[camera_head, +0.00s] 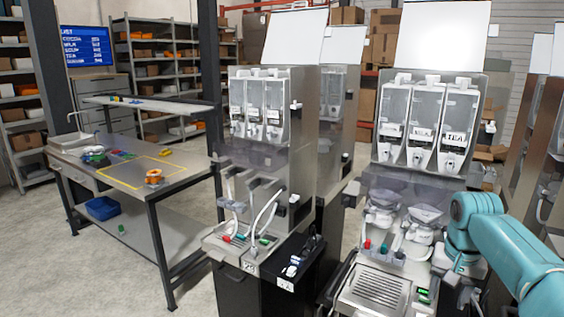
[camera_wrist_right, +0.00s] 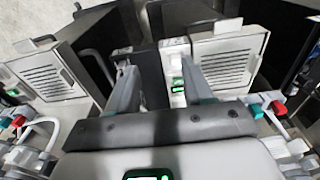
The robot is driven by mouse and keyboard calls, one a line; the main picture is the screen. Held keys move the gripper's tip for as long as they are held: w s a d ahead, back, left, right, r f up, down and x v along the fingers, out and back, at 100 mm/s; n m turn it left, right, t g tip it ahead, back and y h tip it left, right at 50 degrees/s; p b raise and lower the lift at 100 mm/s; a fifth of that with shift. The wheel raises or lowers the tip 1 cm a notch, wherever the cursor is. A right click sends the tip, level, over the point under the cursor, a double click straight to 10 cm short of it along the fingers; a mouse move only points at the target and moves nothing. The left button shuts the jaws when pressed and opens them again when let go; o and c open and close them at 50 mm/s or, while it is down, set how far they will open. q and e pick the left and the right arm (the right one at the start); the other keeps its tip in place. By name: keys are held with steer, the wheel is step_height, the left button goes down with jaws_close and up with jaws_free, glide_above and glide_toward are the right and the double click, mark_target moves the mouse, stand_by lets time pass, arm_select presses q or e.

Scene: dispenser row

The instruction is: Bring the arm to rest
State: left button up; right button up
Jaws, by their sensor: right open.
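My right arm (camera_head: 505,245) is teal and comes in from the right in the head view. Its gripper (camera_head: 462,292) points down in front of the right-hand dispenser (camera_head: 410,170), beside its drip tray. In the wrist view the right gripper (camera_wrist_right: 160,76) has its two grey fingers apart, with nothing seen held between them. A small panel with a green light (camera_wrist_right: 177,85) shows beyond the fingers. I cannot tell whether the fingers touch it. My left arm and gripper are not in view.
The drip tray (camera_head: 376,293) lies left of my gripper. Another dispenser (camera_head: 270,130) stands further left. A steel workbench (camera_head: 125,178) holds an orange spool (camera_head: 153,177), with a blue bin (camera_head: 103,208) on its lower shelf. Open floor (camera_head: 70,275) lies front left.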

steer(key=s+a+f+n+y, duration=0.1)
steer(key=a+f, duration=0.3)
steer(key=f, duration=0.5)
steer(key=s+a+f+n+y, duration=0.1)
steer(key=a+f, duration=0.3)
steer(key=f, duration=0.4)
steer(key=s+a+f+n+y, duration=0.1)
steer(key=a+f+n, duration=0.1)
steer(key=a+f, duration=0.5)
steer(key=s+a+f, duration=0.2)
steer(key=s+f, duration=0.2)
steer(key=s, duration=0.4)
steer(key=s+a+f+y, duration=0.1)
steer(key=s+a+f, duration=0.2)
steer(key=s+f, duration=0.2)
steer(key=s+a+f, duration=0.2)
steer(key=s+f, duration=0.2)
steer(key=s, duration=0.7)
steer(key=shift+a+f, duration=0.15)
steer(key=shift+a, duration=0.05)
steer(key=shift+s, duration=0.1)
